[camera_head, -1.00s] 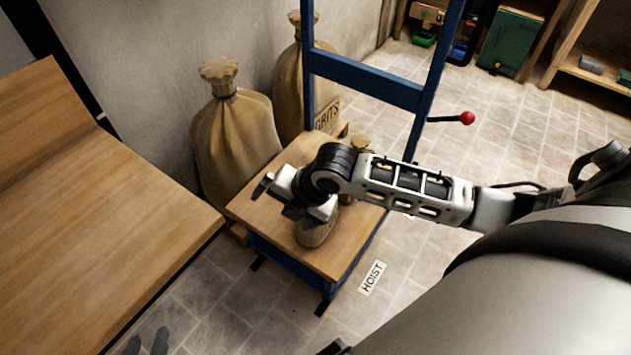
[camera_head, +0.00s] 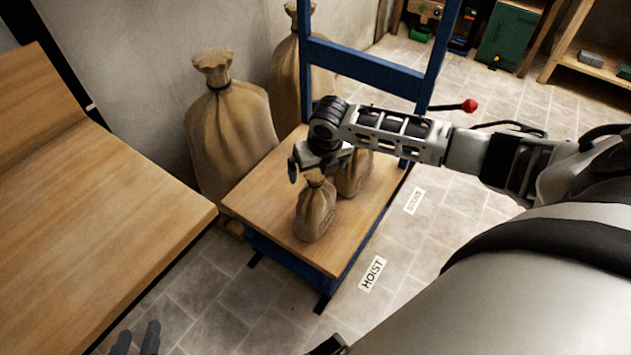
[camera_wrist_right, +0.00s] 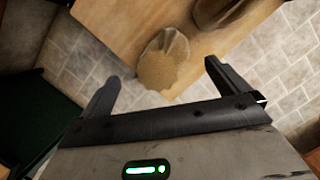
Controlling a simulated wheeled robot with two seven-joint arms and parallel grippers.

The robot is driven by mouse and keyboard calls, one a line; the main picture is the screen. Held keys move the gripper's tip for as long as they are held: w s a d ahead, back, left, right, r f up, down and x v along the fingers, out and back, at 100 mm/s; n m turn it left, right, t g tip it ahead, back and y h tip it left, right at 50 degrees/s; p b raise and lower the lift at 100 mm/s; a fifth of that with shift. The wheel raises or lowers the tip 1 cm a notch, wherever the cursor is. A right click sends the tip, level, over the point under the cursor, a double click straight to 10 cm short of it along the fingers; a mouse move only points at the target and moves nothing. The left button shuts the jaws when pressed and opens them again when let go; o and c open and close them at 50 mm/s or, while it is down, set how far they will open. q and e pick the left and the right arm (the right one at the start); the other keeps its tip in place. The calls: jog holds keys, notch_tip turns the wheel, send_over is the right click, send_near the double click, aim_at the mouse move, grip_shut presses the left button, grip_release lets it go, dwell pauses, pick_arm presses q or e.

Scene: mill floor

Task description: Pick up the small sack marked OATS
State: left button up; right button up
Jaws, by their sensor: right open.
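Two small tan sacks stand on the wooden platform (camera_head: 260,200) of the blue hoist. The front small sack (camera_head: 316,212) is tied at the neck; the other small sack (camera_head: 355,172) stands just behind it, partly hidden by my arm. No OATS marking is readable on either. My right gripper (camera_head: 312,168) is open and empty, close above and behind the front sack's neck. In the right wrist view the front sack (camera_wrist_right: 163,60) lies beyond and between the spread fingers, the other sack (camera_wrist_right: 215,10) at the top edge. My left gripper (camera_head: 137,341) shows only fingertips, apart, at the bottom left.
Two large sacks (camera_head: 230,135) stand behind the platform against the wall. The blue hoist frame (camera_head: 365,72) with a red-knobbed lever (camera_head: 468,106) rises at the back. A wooden bench (camera_head: 95,215) fills the left. A HOIST label (camera_head: 373,274) lies on clear tiled floor.

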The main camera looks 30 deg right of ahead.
aim_at(317, 173)
jog(key=b+x, duration=0.1)
jog(key=x, duration=0.4)
jog(key=shift+s+f, duration=0.1)
jog(key=shift+f, duration=0.25)
jog(key=shift+c, duration=0.3)
grip_shut()
jog(key=shift+r, duration=0.15)
